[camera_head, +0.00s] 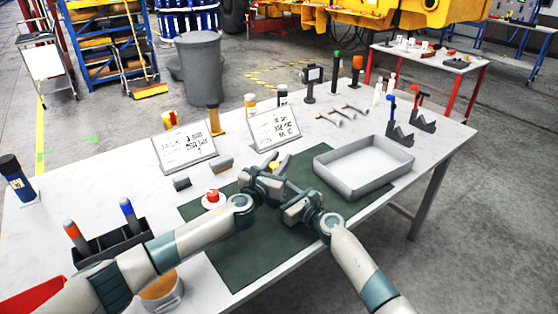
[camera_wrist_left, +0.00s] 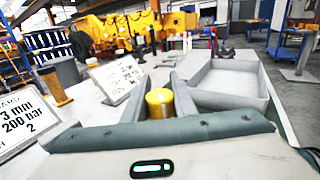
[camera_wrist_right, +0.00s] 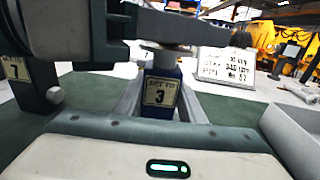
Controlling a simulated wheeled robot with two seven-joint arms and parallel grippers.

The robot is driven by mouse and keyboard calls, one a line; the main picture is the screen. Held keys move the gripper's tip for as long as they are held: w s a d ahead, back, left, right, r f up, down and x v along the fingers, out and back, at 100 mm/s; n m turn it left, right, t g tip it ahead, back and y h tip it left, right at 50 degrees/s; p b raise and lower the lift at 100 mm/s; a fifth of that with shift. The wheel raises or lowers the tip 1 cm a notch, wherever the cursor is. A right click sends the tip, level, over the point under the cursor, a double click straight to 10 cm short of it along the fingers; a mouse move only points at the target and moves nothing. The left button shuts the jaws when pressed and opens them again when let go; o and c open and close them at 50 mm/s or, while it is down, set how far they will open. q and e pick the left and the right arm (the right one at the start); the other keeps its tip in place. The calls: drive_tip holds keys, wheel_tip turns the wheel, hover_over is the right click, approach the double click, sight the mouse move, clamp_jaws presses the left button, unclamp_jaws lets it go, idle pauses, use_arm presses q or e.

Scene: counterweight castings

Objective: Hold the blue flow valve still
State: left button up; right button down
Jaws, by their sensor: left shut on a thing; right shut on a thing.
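The blue flow valve (camera_wrist_right: 161,92) stands between the fingers of my right gripper (camera_wrist_right: 160,110) in the right wrist view, with a tag reading "SET TO 3". My right gripper (camera_head: 294,212) is shut on it over the green mat. My left gripper (camera_head: 262,180) meets it from the left and is shut on a yellow cylinder (camera_wrist_left: 159,103). In the right wrist view the left gripper's grey finger lies just above the blue body. The arms hide most of the valve in the head view, and I cannot tell how the yellow cylinder joins it.
A red button (camera_head: 212,198) is left of the grippers. Two printed signs (camera_head: 185,148) (camera_head: 274,130) stand behind. A dark holder (camera_head: 110,243) with red-topped and blue-topped items is at left.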

use_arm(q)
drive_tip(key=shift+a, duration=0.1)
drive_tip(key=o, duration=1.1)
drive_tip(key=shift+c, duration=0.2)
wheel_tip(320, 180, up, 10)
